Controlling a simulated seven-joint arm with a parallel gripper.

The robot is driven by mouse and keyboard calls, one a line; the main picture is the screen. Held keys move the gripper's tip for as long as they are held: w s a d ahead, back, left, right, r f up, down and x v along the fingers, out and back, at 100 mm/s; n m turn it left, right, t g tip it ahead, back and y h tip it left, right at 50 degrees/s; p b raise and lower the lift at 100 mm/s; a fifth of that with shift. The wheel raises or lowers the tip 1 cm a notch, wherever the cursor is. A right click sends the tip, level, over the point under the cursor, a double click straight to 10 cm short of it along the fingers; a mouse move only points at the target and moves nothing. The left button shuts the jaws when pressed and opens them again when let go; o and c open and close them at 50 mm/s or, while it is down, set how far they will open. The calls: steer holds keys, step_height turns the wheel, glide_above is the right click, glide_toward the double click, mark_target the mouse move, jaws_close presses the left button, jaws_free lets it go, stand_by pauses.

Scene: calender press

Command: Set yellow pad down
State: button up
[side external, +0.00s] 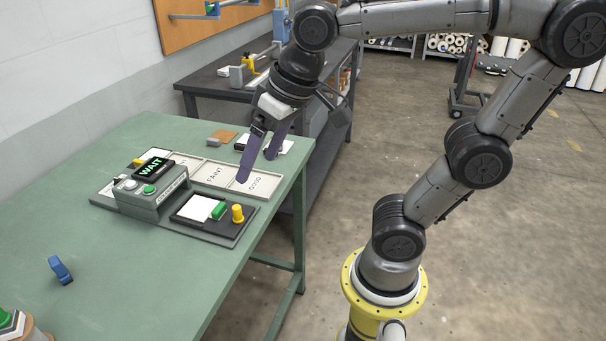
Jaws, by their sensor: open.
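Whether the fingertips touch the tray is unclear.
A green piece (219,211) and a white square (198,208) sit beside the yellow piece. A grey console (150,193) with a WAIT display stands left. A blue object (60,270) lies front left. A brown square (222,137) lies behind. The front table is mostly clear.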

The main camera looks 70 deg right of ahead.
steer(key=s+d+f+n+t, duration=0.1)
steer(key=s+d+f, duration=0.2)
steer(key=s, duration=0.4)
steer(key=shift+f+n+h, duration=0.3)
steer(key=shift+f+n, duration=0.1)
steer(key=shift+f, duration=0.35)
steer(key=shift+d, duration=0.1)
